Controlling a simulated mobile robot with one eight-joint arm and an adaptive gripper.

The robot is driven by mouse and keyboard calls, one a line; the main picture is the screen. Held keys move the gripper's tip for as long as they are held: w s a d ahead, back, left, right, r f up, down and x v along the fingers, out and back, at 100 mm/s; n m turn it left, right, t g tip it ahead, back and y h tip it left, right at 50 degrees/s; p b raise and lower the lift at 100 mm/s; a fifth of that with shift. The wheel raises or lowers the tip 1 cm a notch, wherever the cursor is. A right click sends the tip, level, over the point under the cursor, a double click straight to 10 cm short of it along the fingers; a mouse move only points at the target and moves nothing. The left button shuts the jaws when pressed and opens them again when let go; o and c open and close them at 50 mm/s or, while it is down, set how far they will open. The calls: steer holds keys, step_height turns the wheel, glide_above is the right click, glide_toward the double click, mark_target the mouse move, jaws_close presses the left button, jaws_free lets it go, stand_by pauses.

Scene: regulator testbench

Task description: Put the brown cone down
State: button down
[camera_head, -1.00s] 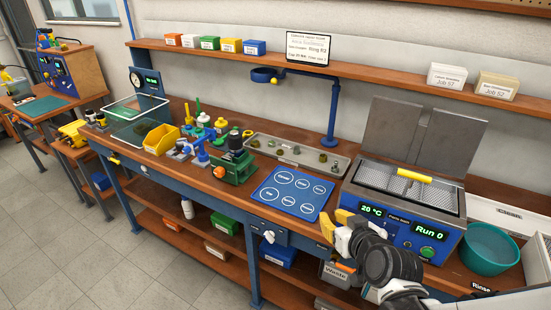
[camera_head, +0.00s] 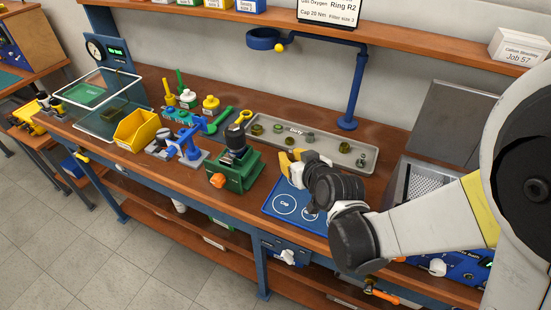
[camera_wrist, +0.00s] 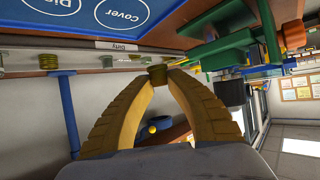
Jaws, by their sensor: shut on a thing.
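My gripper (camera_head: 291,158) is above the back part of the blue mat (camera_head: 272,205), near the front rim of the grey tray marked Dirty (camera_head: 349,169). In the wrist view, the two yellow fingers of my gripper (camera_wrist: 160,76) close on a small brown cone (camera_wrist: 158,74) at their tips. The cone looks held beside the tray's labelled edge; I cannot tell whether it touches anything. In the head view I cannot make out the cone at the fingers. The mat also shows in the wrist view (camera_wrist: 165,12), with printed circles.
Several small brownish and green parts lie in the tray. A green fixture with an orange knob (camera_head: 236,172) stands left of the mat. A yellow bin (camera_head: 137,131) is farther left. A blue post (camera_head: 354,85) rises behind the tray, and a steel bath (camera_head: 425,180) is at right.

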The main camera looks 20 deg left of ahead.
steer(key=b, duration=0.2)
glide_above(273, 171)
step_height(273, 171, down, 4)
steer(key=shift+f, duration=0.1)
steer(key=shift+f+b, duration=0.9)
steer(key=shift+f, duration=0.95)
steer(key=shift+f, duration=0.1)
steer(key=shift+f, duration=0.15)
steer(key=c, duration=1.4)
jaws_free()
steer(key=shift+o, duration=0.2)
